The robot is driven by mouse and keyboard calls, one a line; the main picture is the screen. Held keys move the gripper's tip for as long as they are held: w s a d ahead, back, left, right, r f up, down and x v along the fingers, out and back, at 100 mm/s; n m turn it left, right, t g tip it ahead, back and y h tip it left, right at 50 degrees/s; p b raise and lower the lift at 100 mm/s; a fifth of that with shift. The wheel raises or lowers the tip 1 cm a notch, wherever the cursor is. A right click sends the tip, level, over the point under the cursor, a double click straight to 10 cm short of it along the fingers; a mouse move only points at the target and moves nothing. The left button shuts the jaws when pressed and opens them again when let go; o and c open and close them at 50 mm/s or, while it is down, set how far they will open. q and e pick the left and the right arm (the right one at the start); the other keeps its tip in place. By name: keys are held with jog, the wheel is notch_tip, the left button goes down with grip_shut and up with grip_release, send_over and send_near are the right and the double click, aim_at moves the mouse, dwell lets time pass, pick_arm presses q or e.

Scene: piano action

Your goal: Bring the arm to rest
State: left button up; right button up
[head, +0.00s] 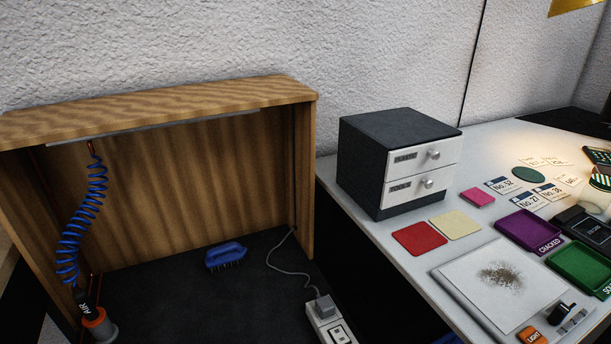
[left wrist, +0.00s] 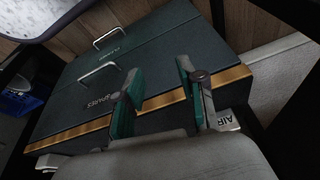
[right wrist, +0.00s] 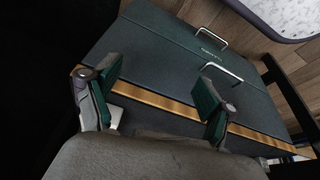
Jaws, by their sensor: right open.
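My left gripper (left wrist: 160,78) shows in the left wrist view with its two green-padded fingers apart and nothing between them. Past its fingertips is a dark green drawer cabinet (left wrist: 158,45) with silver handles and a wood-coloured edge strip. My right gripper (right wrist: 157,75) shows in the right wrist view, its fingers wider apart and empty. A dark green cabinet with silver handles (right wrist: 170,55) lies beyond it too. I cannot tell whether either gripper touches a cabinet. Neither arm shows in the head view.
The head view shows a wooden booth (head: 190,190) with a coiled blue air hose (head: 85,220), a blue brush (head: 226,256) and a power strip (head: 328,322). Right of it, a white worktop (head: 400,275) carries a two-drawer box (head: 390,155), coloured mats and trays (head: 528,232).

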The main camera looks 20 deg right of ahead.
pick_arm(q)
notch_tip(320, 180, down, 14)
jog(key=s+g+p, duration=0.1)
jog(key=s+p, duration=0.1)
jog(key=p, duration=1.1)
pick_arm(e)
notch_tip(320, 180, down, 14)
jog(key=s+g, duration=0.1)
jog(key=s, duration=0.1)
pick_arm(q)
jog(key=s+a+f+p, duration=0.1)
jog(key=s+f+p, duration=0.2)
jog(key=s, duration=0.5)
jog(key=s+a+f+g+p, duration=0.1)
jog(key=s+a+f+p, duration=0.1)
jog(key=s+p, duration=0.4)
jog(key=shift+s+f+g, duration=0.3)
jog(key=shift+s+f, duration=0.15)
jog(key=shift+s, duration=0.6)
pick_arm(e)
jog(key=s+d+f, duration=0.1)
jog(key=s+f, duration=0.2)
jog(key=s, duration=0.5)
jog(key=s+d+f+g, duration=0.1)
jog(key=s+d+f, duration=0.1)
jog(key=s, duration=0.6)
jog(key=shift+f+g, duration=0.3)
jog(key=shift+f, duration=0.15)
